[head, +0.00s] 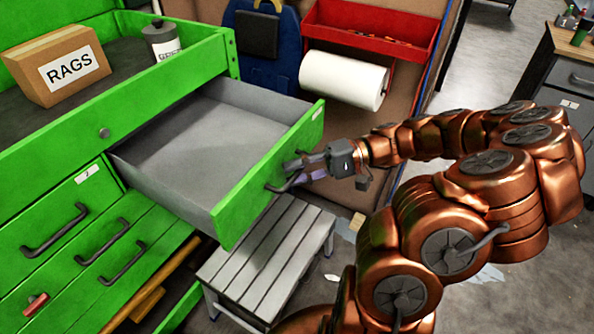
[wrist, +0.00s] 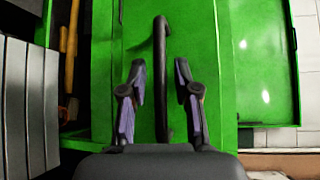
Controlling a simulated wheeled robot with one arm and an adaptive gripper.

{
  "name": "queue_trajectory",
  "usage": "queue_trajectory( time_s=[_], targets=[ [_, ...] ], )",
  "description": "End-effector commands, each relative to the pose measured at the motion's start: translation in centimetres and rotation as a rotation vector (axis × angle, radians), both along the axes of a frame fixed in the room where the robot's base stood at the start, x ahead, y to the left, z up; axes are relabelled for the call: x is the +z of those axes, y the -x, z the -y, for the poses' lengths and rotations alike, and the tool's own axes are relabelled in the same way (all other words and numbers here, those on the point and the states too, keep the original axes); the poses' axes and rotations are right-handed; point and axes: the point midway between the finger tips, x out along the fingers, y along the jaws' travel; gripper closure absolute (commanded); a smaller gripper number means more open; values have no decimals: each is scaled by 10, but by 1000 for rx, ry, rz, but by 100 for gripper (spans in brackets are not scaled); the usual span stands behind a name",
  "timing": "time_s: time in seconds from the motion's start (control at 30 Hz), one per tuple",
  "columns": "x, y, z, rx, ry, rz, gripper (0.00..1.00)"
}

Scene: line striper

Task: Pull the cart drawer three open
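The green cart has one drawer (head: 213,150) standing well open, with a bare grey inside. The small label on its front is too small to read, so I cannot confirm it is drawer three. My gripper (head: 296,172) is at this drawer's dark bar handle (head: 280,187). In the wrist view the handle (wrist: 161,65) runs between the two fingers of my gripper (wrist: 161,95), with a visible gap on each side. The fingers are apart and do not appear to press on the bar.
Closed green drawers with dark handles (head: 55,229) are at the left. A RAGS box (head: 57,65) and a grey container (head: 162,42) stand on the cart top. A grey slatted step stool (head: 262,262) is below the open drawer. A paper roll (head: 343,79) hangs behind.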

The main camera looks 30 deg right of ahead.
Motion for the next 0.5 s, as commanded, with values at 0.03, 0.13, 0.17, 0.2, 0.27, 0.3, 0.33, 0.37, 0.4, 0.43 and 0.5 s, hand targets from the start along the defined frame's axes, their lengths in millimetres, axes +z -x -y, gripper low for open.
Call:
queue_trajectory(
  time_s=[0.03, 0.13, 0.17, 0.2, 0.27, 0.3, 0.33, 0.37, 0.4, 0.43, 0.5],
  targets=[
    [0, 0, 0, 0, 0, 0, 63],
    [0, 0, 0, 0, -1, 0, 63],
    [0, 0, 0, 0, -1, 0, 63],
    [0, 0, 0, 0, 0, 0, 63],
    [0, 0, 0, 0, -1, 0, 63],
    [0, 0, 0, -1, -1, 0, 63],
    [0, 0, 1, -1, -1, 0, 63],
    [0, 0, 2, -1, -1, 0, 63],
    [1, 0, 3, -2, 0, 0, 63],
    [1, 1, 5, -2, 0, 0, 63],
    [2, 2, 11, -2, 0, 0, 63]
  ],
)
